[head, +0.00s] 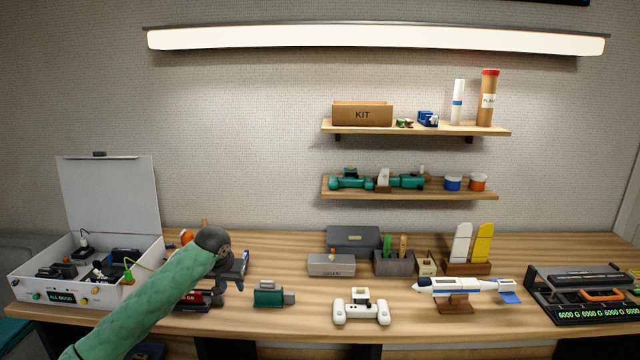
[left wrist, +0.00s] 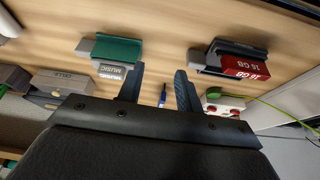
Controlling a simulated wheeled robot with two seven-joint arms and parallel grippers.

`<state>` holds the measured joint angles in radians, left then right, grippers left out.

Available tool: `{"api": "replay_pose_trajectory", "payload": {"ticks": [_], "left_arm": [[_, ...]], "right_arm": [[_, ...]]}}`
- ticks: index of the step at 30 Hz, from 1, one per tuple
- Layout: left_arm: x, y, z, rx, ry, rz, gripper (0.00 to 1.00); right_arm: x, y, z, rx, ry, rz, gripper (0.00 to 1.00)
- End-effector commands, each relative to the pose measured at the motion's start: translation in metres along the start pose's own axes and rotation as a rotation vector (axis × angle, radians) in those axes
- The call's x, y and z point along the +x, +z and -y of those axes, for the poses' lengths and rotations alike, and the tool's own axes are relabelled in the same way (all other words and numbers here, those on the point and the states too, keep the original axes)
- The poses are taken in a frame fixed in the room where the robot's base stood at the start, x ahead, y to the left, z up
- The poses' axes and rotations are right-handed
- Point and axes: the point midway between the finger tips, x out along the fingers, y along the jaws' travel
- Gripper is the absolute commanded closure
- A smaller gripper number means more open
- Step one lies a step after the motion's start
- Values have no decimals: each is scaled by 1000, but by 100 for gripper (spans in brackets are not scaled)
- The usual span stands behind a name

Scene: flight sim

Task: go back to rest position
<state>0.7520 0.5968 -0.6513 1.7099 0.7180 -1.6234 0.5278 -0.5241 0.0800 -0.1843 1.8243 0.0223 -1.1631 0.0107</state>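My left gripper (left wrist: 160,88) is open and empty, with two dark fingers spread apart above the wooden table. In the head view my left arm, in a green sleeve, reaches in from the lower left. The gripper (head: 238,268) there is partly hidden behind its own wrist. In the left wrist view a green stick marked MUSIC (left wrist: 112,50) lies to one side of the fingers and a red stick marked 16 GB (left wrist: 240,62) to the other, both apart from them. My right gripper is not in either view.
A white open case (head: 100,285) with wired parts stands at the left. A white controller (head: 361,311), a model plane on a stand (head: 455,303) and a dark keyed device (head: 590,295) stand to the right. Two shelves (head: 415,128) hang on the wall.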

Motion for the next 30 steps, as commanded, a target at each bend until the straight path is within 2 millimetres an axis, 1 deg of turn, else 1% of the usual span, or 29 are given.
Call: {"api": "replay_pose_trajectory", "payload": {"ticks": [1,5,8,12,14,18,20,24,30], "left_arm": [[6,8,-7,9,7,3,65],[18,29,-21,32,21,5,65],[30,52,-36,56,36,7,65],[47,92,-60,91,63,8,65],[52,110,-69,106,73,7,65],[64,150,-87,130,95,5,65],[67,168,-94,137,104,4,65],[73,208,-108,152,121,0,65],[75,266,-122,159,138,-2,65]], "right_arm": [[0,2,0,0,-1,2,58],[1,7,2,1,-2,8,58],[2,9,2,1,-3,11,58],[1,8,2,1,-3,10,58],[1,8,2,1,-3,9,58],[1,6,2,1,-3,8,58],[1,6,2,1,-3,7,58],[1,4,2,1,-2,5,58],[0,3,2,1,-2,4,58]]}}
